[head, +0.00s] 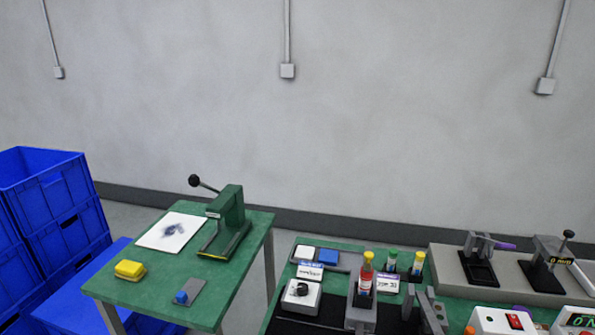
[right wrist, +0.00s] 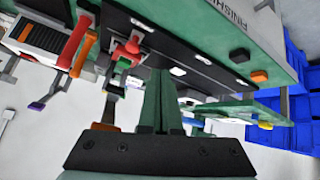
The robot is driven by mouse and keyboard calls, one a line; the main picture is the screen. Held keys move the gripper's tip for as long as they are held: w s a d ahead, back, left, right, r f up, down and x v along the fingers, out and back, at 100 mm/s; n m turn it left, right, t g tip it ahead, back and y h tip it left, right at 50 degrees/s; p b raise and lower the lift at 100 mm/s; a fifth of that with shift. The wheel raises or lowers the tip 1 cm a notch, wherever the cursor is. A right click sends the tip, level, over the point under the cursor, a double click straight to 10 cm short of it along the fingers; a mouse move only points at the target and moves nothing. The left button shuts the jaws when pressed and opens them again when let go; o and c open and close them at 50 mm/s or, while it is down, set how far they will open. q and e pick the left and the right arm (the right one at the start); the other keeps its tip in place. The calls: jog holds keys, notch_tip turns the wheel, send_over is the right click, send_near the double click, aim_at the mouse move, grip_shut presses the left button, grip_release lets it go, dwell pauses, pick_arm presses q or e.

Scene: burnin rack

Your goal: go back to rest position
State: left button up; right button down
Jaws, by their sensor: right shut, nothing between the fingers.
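My right gripper (right wrist: 157,75) shows in the right wrist view. Its two dark green fingers are together, with nothing between them. They point up into the picture beside the dark strip (right wrist: 190,65) of a green bench. I do not see my left gripper in either view. I cannot clearly make out my right gripper in the head view.
A green table (head: 240,275) holds a lever press (head: 228,220), white sheet (head: 172,232) and yellow block (head: 130,269). The bench at lower right carries a red bottle (head: 366,275), a white box (head: 300,297) and clamp fixtures (head: 480,262). Blue crates (head: 55,205) stand left.

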jog(key=s+f+g, duration=0.5)
jog(key=s+f, duration=0.1)
jog(key=s, duration=0.5)
jog(key=w+a+f+t+y, duration=0.2)
jog(key=w+a+f+t, duration=0.2)
jog(key=f, duration=0.6)
jog(key=shift+f+m+t+y, duration=0.3)
jog(key=shift+f+t, duration=0.05)
jog(key=shift+t, duration=0.45)
